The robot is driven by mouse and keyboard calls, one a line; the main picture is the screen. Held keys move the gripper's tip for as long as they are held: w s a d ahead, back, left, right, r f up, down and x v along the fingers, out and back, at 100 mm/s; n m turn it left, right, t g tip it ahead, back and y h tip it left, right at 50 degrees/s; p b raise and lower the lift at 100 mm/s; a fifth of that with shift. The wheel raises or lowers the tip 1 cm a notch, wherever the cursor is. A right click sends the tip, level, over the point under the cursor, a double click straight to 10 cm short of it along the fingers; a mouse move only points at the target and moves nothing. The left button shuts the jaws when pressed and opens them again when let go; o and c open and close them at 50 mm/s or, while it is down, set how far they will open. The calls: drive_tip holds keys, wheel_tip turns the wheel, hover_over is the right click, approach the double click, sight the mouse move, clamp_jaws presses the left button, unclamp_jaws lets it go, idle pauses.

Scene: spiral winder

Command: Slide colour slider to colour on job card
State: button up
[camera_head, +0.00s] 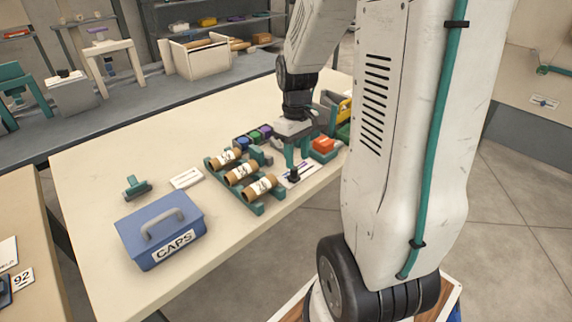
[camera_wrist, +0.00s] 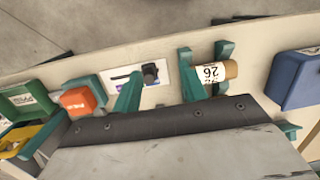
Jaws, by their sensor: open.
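The colour slider is a white plate (camera_head: 313,168) near the table's front edge, with a dark knob (camera_head: 294,175). In the wrist view the knob (camera_wrist: 150,74) sits at the right end of a dark slot in the plate (camera_wrist: 159,92); a small purple patch shows beside my left finger. My gripper (camera_head: 297,160) is open and points down over the slider. In the wrist view the knob appears between the two teal fingers of my gripper (camera_wrist: 160,63); I cannot tell whether they touch it. A white card (camera_head: 186,178) lies farther left on the table; its print is unreadable, so I cannot tell if it is the job card.
A teal rack (camera_head: 257,208) holding labelled cardboard tubes stands just left of the slider. An orange block (camera_head: 323,145) stands close on the right. A blue CAPS box (camera_head: 160,232) and a teal tool (camera_head: 136,187) are at the left.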

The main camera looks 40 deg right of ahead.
sight(294, 174)
drive_tip(key=w, duration=0.1)
drive_tip(key=w+d+n, duration=0.1)
drive_tip(key=w+d+n+t, duration=0.1)
drive_tip(key=shift+w+d+f+h, duration=0.1)
drive_tip(key=shift+f+h, duration=0.2)
drive_tip(key=shift+f, duration=0.05)
drive_tip(key=shift+w+n, duration=0.1)
drive_tip(key=shift+n, duration=0.3)
wheel_tip(294, 174, down, 8)
drive_tip(key=shift+r, duration=0.15)
clamp_jaws()
